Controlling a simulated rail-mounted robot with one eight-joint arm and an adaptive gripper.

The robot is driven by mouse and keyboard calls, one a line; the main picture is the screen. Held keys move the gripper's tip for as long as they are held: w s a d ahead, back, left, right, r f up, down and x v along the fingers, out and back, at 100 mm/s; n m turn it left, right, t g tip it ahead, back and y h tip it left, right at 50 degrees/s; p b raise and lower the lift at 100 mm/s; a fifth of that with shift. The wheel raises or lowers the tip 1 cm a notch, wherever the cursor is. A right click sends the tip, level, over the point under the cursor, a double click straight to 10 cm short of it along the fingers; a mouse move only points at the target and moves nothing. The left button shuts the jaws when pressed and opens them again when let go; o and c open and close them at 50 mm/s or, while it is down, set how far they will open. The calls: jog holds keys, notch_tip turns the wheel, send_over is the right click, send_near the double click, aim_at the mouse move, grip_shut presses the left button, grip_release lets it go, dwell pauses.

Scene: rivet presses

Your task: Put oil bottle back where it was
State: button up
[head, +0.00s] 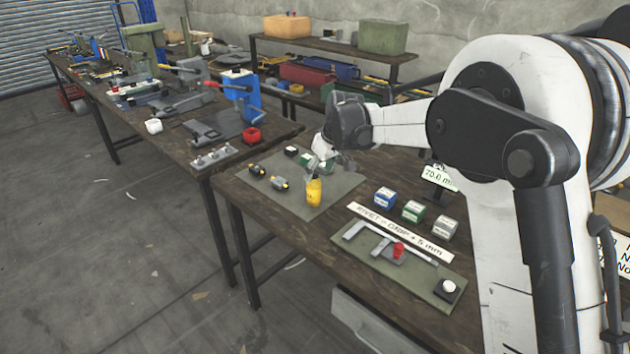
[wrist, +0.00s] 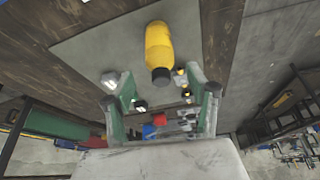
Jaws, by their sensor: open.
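The oil bottle is yellow with a dark cap. In the head view the oil bottle (head: 314,192) appears upright on a grey mat (head: 335,190) near its front right part. My gripper (head: 325,163) is just above and behind it, open, partly covering the view of the mat. In the wrist view the oil bottle (wrist: 159,45) is at the top middle, its cap end toward the gap between the two spread fingers of my gripper (wrist: 160,92). Nothing is held between the fingers. Whether a finger touches the bottle cannot be told.
Small black-and-yellow tools (head: 280,183) and several small blocks share the mat. Blue (head: 385,197), green (head: 413,211) and grey (head: 444,227) boxes stand to the right, behind a labelled strip (head: 400,230). A green mat (head: 360,255) holds a measuring tool. Another bench with presses (head: 240,95) stands left.

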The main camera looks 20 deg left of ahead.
jog(key=v, duration=0.2)
jog(key=shift+d+r, duration=0.15)
jog(key=shift+r, duration=0.1)
jog(key=s+d+r+m+t, duration=0.15)
jog(key=s+d+r, duration=0.3)
jog(key=d, duration=0.45)
jog(key=s+d+r+m+h, duration=0.1)
jog(key=s+d+r+m, duration=0.1)
jog(key=s+d+r, duration=0.45)
jog(key=s+d+r+m+t, duration=0.1)
jog(key=s+d+r+m, duration=0.15)
jog(key=d, duration=0.75)
jog(key=s+d+f+m+t+h, duration=0.1)
jog(key=s+d+f+m, duration=0.1)
jog(key=s+d, duration=0.7)
jog(key=s+d+f+m+t+h, duration=0.1)
jog(key=s+d+f+m, duration=0.2)
jog(key=s+d, duration=0.6)
jog(key=s+f, duration=0.1)
jog(key=s, duration=0.5)
jog(key=shift+f+h, duration=0.25)
jog(key=shift+h, duration=0.05)
jog(key=shift+d, duration=0.1)
